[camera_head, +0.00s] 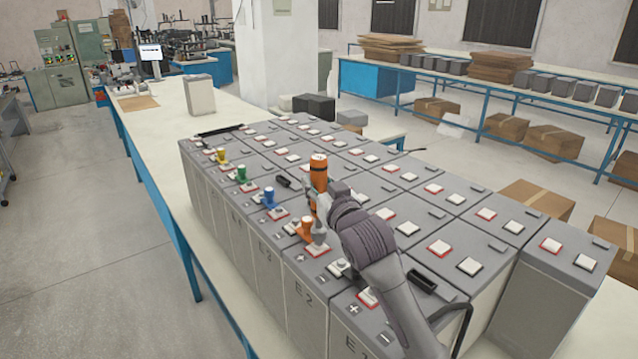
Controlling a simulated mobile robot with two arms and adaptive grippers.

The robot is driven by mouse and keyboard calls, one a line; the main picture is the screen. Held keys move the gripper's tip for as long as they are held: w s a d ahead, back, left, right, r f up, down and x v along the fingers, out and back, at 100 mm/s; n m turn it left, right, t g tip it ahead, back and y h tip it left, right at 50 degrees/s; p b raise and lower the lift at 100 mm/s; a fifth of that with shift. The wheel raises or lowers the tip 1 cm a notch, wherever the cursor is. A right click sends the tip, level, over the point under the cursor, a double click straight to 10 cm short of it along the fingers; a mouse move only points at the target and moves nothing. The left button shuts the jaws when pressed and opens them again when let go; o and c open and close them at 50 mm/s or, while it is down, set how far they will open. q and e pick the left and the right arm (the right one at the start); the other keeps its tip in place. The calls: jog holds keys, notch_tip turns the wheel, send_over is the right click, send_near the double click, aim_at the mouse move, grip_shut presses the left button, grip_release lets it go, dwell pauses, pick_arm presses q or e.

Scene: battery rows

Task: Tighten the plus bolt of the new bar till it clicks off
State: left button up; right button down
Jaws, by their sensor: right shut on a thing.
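My right gripper (322,208) is shut on an upright orange driver (319,171) with a dark band. Its arm comes in from the lower right. Below the gripper, a grey tip (319,236) stands over a red-edged plus terminal (317,250) near the E2 battery. The view does not show clearly whether the tip sits on the bolt. An orange piece (305,226) stands right beside the tip. The bolt and the new bar cannot be made out; the gripper and driver cover part of that spot. My left gripper is not in view.
Blue (268,197), green (241,174) and yellow (221,156) upright pieces stand along the left batteries. Black bars (422,279) lie on some tops. The batteries fill most of the near bench (150,117); its far left part is fairly clear. A grey box (199,95) stands there.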

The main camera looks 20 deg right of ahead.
jog(key=shift+r, duration=0.1)
dwell(0.3)
jog(key=shift+s+f+b, duration=0.1)
jog(key=shift+f+b, duration=0.3)
jog(key=shift+f, duration=0.5)
dwell(0.8)
jog(key=shift+f, duration=0.2)
dwell(0.4)
jog(key=shift+f+p, duration=0.1)
jog(key=shift+p, duration=0.8)
dwell(1.2)
jog(key=shift+f+p, duration=0.25)
jog(key=shift+p, duration=0.1)
dwell(0.8)
jog(key=shift+f, duration=0.2)
dwell(1.1)
